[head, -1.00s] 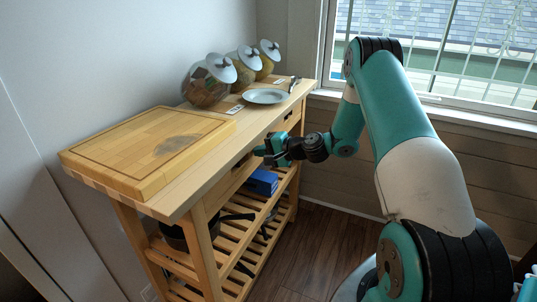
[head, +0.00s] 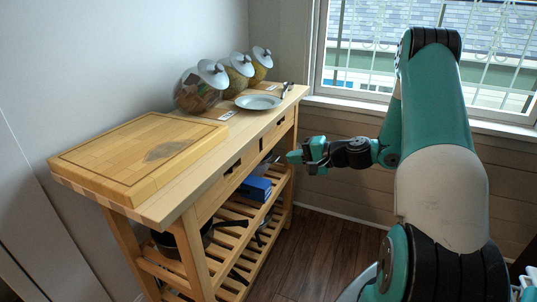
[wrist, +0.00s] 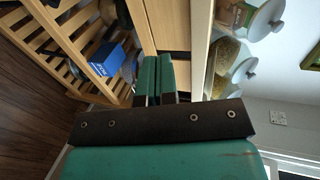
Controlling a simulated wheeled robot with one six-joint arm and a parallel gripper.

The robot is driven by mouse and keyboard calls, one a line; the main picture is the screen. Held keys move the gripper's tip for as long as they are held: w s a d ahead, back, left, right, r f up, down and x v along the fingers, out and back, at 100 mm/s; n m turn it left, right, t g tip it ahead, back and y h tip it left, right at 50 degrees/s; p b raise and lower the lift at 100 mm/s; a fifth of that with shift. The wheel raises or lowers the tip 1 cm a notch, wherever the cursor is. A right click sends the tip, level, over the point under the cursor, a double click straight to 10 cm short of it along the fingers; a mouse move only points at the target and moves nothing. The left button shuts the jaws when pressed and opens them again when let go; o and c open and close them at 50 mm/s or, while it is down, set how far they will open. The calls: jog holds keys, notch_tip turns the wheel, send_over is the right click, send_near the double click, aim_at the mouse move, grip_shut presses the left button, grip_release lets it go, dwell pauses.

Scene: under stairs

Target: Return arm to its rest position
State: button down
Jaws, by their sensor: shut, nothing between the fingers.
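My gripper (head: 296,157) is in front of the wooden kitchen cart (head: 205,207), near its right end and just below the level of its top. The teal fingers are closed together with nothing between them, as the wrist view also shows (wrist: 157,78). In the head view there is a gap between the fingertips and the drawer front. My arm reaches in from the right, with its elbow raised in front of the window.
On the cart top are a cutting board (head: 140,155), a plate (head: 258,102) and lidded glass jars (head: 199,88). A blue box (head: 255,189) and a dark pot (head: 168,243) sit on the slatted shelf below. The floor (head: 310,255) right of the cart is clear.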

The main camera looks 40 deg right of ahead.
jog(key=shift+s, duration=0.15)
jog(key=shift+r, duration=0.1)
jog(key=s+a+r+n+g+y+p, duration=0.1)
jog(key=s+a+r+n+g+p, duration=0.15)
jog(key=a+r+n, duration=0.4)
jog(key=s+a+r+n+g+p, duration=0.1)
jog(key=a+r+g, duration=0.25)
jog(key=a, duration=0.65)
jog(key=s+a+r+n+g+y+p, duration=0.1)
jog(key=s+a+r+n+g+p, duration=0.2)
jog(key=a, duration=0.5)
jog(key=s+a+r+n+g+h+p, duration=0.1)
jog(key=s+a+r+n, duration=0.3)
jog(key=s, duration=0.5)
jog(key=s+a+r+n+g+h+p, duration=0.2)
jog(key=s+a+r+n+h, duration=0.1)
jog(key=s, duration=0.6)
notch_tip(320, 180, up, 3)
jog(key=shift+s+a+n+g+h, duration=0.15)
jog(key=shift+a+n+g+h, duration=0.25)
jog(key=shift+n, duration=0.55)
jog(key=shift+a, duration=0.15)
